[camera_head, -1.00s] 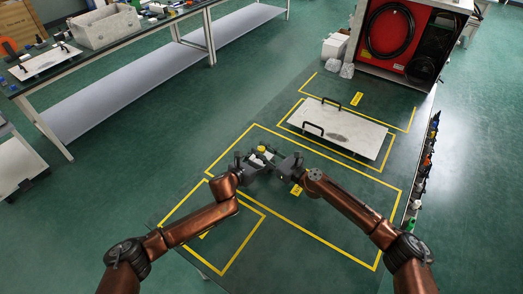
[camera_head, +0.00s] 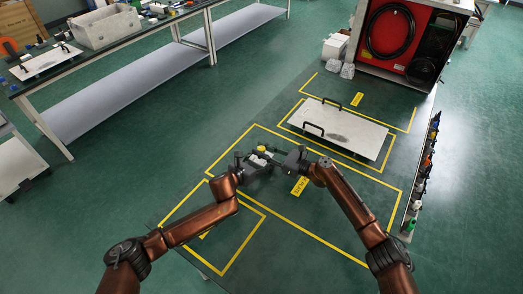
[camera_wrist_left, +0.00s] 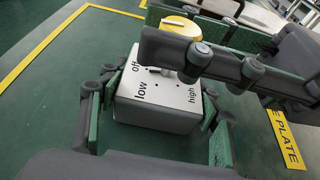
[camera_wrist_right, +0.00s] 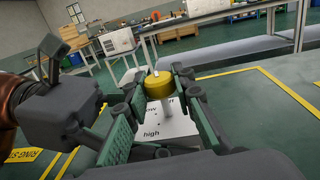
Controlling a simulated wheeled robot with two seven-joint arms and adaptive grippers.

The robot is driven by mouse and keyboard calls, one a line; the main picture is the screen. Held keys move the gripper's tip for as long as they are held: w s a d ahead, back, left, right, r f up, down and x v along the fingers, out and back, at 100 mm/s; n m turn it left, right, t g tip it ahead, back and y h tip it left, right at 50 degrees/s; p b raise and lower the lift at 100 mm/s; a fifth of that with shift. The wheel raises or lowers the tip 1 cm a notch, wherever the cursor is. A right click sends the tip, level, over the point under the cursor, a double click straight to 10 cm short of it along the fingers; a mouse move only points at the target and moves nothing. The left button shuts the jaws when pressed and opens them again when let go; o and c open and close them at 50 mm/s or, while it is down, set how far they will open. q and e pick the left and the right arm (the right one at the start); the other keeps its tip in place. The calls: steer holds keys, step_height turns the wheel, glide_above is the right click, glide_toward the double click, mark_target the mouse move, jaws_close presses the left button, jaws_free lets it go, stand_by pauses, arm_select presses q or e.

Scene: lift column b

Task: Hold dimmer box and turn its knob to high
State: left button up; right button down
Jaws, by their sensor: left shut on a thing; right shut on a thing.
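The dimmer box (camera_wrist_left: 155,118) is pale grey, with "off", "low" and "high" printed on its top; it also shows in the right wrist view (camera_wrist_right: 178,128). My left gripper (camera_wrist_left: 158,106) is shut on the box, one green pad at each side. The yellow knob (camera_wrist_right: 158,86) stands above the box on a pale shaft and has a white mark on top. My right gripper (camera_wrist_right: 160,100) is shut on the knob, its green pads either side. The knob is small in the head view (camera_head: 261,149). I cannot tell which label the mark points at.
Yellow lines mark zones on the dark work surface. A white plate with black handles (camera_head: 350,132) lies beyond the grippers. A red cabinet with coiled hose (camera_head: 392,33) stands behind it. Small items line the right edge (camera_head: 427,160). A bench (camera_head: 130,35) stands at the back left.

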steer(key=shift+w+d+r+n+g+y, duration=0.2)
steer(key=shift+w+n+g+y, duration=0.15)
steer(key=shift+n+g, duration=0.4)
steer(key=shift+s+f+n+g+y, duration=0.2)
steer(key=shift+s+n+g+y, duration=0.1)
steer(key=shift+g, duration=0.45)
steer(key=c, duration=1.6)
jaws_free()
steer(key=shift+s+a, duration=0.1)
steer(key=v, duration=1.2)
